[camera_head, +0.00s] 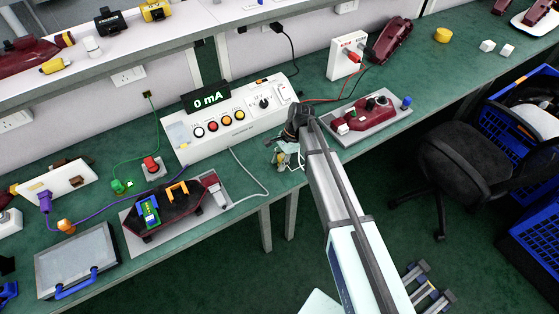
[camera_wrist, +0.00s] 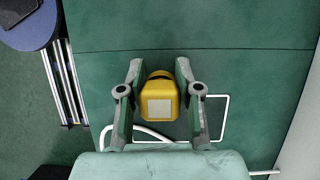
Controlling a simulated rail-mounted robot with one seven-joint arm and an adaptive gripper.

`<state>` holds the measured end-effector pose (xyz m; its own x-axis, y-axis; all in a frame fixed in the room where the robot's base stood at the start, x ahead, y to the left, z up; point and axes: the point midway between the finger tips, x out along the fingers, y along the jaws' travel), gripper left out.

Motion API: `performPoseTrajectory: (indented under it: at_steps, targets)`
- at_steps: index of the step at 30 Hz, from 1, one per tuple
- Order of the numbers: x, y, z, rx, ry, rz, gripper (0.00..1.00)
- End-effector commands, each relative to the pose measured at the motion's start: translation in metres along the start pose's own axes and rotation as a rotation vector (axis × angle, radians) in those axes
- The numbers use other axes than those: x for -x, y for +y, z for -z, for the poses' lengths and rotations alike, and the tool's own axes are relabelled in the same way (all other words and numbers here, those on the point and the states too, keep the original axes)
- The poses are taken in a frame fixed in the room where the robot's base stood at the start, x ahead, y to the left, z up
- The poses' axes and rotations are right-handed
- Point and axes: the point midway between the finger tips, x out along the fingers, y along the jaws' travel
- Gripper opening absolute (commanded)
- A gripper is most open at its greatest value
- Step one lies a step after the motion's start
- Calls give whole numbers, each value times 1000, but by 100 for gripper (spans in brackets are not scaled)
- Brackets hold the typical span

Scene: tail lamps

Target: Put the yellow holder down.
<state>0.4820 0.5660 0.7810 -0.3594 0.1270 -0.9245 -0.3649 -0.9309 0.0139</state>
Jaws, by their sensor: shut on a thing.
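The yellow holder (camera_wrist: 159,96) is between the two fingers of my gripper (camera_wrist: 160,84) in the wrist view. It has a pale square face toward the camera and a dark band at its far side. My gripper is shut on it, with a finger on each side. In the head view my gripper (camera_head: 290,160) is at the front edge of the green bench, just in front of the white meter box, and the yellow holder (camera_head: 281,158) shows small beside it. I cannot tell whether the holder touches the bench.
A thin white outline (camera_wrist: 227,98) lies on the green surface near the holder. The white meter box (camera_head: 225,120) reads 0 mA. A red lamp on a grey tray (camera_head: 340,135) stands to the right, a lamp on another tray (camera_head: 135,248) to the left. A white cable (camera_head: 250,175) curves between.

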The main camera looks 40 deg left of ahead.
Motion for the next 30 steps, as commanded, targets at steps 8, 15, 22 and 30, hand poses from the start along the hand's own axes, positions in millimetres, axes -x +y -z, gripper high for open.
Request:
performPoseTrajectory:
  at_steps: [8, 15, 22, 30]
  targets:
    - [-2, 0, 1, 0, 0, 0, 0]
    - [-9, 0, 4, -1, 0, -1, 0]
    - [-11, 1, 5, -2, 2, -4, 59]
    - [-9, 0, 5, -1, 4, -1, 59]
